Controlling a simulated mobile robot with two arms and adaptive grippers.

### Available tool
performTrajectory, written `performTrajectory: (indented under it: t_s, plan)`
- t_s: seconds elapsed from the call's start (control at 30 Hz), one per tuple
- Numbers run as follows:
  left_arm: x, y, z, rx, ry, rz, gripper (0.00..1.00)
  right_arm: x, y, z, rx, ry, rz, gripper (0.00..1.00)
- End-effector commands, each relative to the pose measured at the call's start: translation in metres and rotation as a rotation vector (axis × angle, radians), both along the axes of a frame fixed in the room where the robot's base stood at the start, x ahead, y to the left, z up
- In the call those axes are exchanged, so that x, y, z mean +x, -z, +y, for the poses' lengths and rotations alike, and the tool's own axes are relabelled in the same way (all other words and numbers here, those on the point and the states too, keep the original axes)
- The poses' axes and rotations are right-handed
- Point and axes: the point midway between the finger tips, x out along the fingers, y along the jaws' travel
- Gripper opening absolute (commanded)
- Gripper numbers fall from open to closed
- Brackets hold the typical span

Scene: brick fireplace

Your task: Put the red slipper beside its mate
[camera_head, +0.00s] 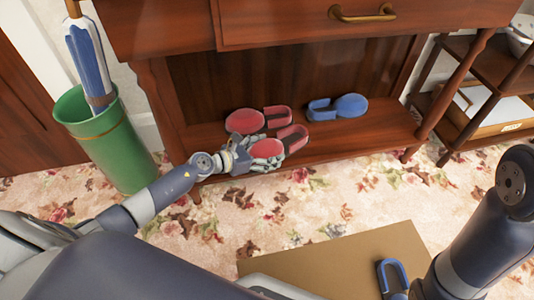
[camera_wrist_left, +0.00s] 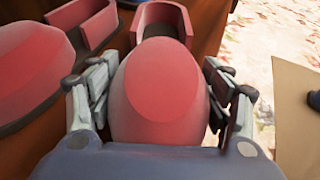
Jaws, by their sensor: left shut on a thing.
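My left gripper (camera_head: 257,153) is shut on a red slipper (camera_head: 292,137) at the front edge of the lower wooden shelf. Its fingers grip both sides of the rounded end, and I cannot tell whether the sole touches the shelf. In the left wrist view this red slipper (camera_wrist_left: 158,80) fills the space between the fingers. Its mate, the other red slipper (camera_head: 245,121), lies on the shelf just behind it, about parallel. The mate also shows at the left of the wrist view (camera_wrist_left: 32,65). My right gripper is out of view; only that arm shows.
A blue slipper (camera_head: 350,105) lies on the shelf (camera_head: 382,132) to the right of the red pair. Another blue slipper (camera_head: 393,274) is on the brown mat (camera_head: 330,262). A green bin (camera_head: 108,150) holding a blue-and-white umbrella stands left. A table leg (camera_head: 165,110) rises near my left arm.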

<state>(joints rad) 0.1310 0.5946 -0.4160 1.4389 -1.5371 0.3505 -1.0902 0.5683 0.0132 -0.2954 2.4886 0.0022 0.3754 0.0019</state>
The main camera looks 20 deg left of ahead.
Motion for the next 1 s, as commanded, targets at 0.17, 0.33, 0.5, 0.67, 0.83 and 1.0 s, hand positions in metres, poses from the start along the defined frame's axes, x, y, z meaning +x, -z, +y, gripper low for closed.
performTrajectory:
  t_s: [0.17, 0.33, 0.5, 0.67, 0.83, 1.0]
  plan:
    - [0.0003, -0.0013, 0.0000, 0.000, -0.001, -0.001, 0.45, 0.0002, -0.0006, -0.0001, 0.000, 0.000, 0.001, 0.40]
    - [0.0002, 0.0044, 0.0000, 0.000, -0.001, -0.001, 0.45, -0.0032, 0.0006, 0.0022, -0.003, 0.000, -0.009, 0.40]
    - [0.0000, 0.0032, 0.0000, 0.000, 0.000, 0.000, 0.92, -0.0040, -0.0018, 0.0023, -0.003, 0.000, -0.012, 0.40]
    - [0.0000, 0.0032, 0.0000, 0.000, 0.000, 0.000, 0.92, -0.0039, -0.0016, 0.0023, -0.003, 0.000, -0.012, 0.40]
    - [-0.0001, 0.0026, 0.0000, 0.000, 0.000, 0.000, 0.92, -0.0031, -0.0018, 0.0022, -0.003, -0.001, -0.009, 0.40]
    - [-0.0063, -0.0041, 0.0045, 0.002, -0.001, 0.002, 0.92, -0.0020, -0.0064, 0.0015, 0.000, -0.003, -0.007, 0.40]
